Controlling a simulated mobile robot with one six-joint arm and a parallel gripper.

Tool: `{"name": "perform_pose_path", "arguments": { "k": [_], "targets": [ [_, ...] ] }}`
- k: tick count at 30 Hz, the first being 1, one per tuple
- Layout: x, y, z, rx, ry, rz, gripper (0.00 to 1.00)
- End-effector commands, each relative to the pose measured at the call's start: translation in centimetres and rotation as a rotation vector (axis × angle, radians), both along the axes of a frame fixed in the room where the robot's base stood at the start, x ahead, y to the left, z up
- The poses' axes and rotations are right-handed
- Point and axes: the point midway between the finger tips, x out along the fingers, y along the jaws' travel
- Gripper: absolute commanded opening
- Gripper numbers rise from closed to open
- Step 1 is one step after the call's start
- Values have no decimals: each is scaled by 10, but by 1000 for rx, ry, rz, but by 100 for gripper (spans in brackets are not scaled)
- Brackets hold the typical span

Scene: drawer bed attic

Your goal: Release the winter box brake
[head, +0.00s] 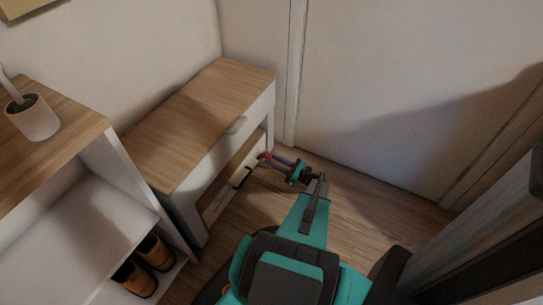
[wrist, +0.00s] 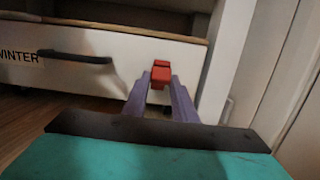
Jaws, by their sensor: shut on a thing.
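The winter box (wrist: 70,72) is a white drawer-like box low in the wooden-topped unit, with "WINTER" lettered on its front and a dark bar handle (wrist: 75,58). The red brake piece (wrist: 160,74) sits near the right end of its front in the wrist view. My gripper (wrist: 160,90) has its two purple fingers closed on the red piece, one on each side. In the head view my gripper (head: 268,157) reaches the right end of the low box front, with the red piece small between the fingertips. The fingers hide part of the red piece.
The unit's wooden top (head: 205,110) overhangs the box, with a closed upper drawer (head: 232,135). A white post stands just right of the box. An open shelf (head: 75,235) with shoes (head: 145,268) is at left. The wood floor (head: 350,200) is clear at right.

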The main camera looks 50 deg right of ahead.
Motion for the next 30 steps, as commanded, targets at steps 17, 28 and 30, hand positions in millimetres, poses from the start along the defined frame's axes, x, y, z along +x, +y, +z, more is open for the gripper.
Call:
{"name": "perform_pose_path", "arguments": {
  "k": [17,28,30],
  "targets": [
    [-1,1,-20,1,19,1,0],
    [-1,1,-17,-1,15,1,44],
    [-1,0,-16,0,14,0,44]
  ]
}}
